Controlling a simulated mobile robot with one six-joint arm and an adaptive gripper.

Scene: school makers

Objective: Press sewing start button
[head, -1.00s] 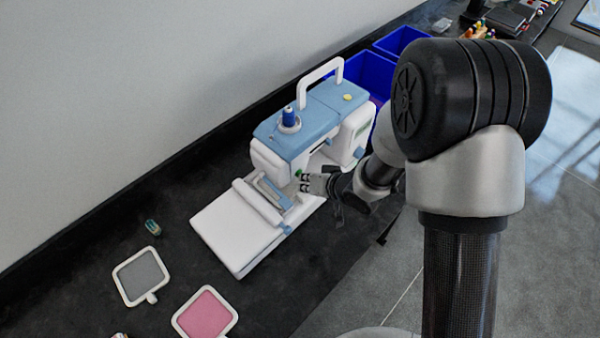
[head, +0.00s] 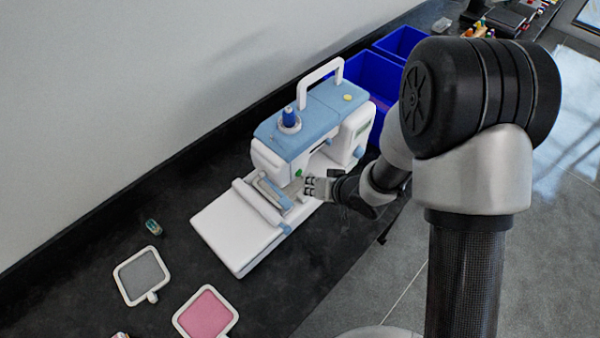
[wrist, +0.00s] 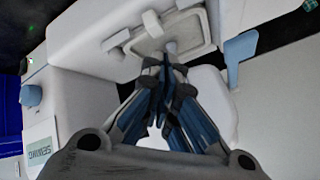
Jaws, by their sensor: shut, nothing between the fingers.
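The white and light-blue sewing machine (head: 310,125) stands on the dark counter, with a blue thread spool (head: 289,118) on top. Its small green start button (head: 298,173) shows on the front of the head end. My gripper (head: 308,187) is shut and empty, just right of and slightly below the button, with a small gap between them in the head view. In the wrist view my gripper (wrist: 160,105) has its fingers together, pointing at the machine's white body and needle area (wrist: 170,45). I cannot make out the button in the wrist view.
Blue bins (head: 365,80) stand behind the machine. A grey framed hoop (head: 142,275) and a pink one (head: 206,312) lie at the front left, with a small green spool (head: 153,226) nearby. A wall runs along the counter's back.

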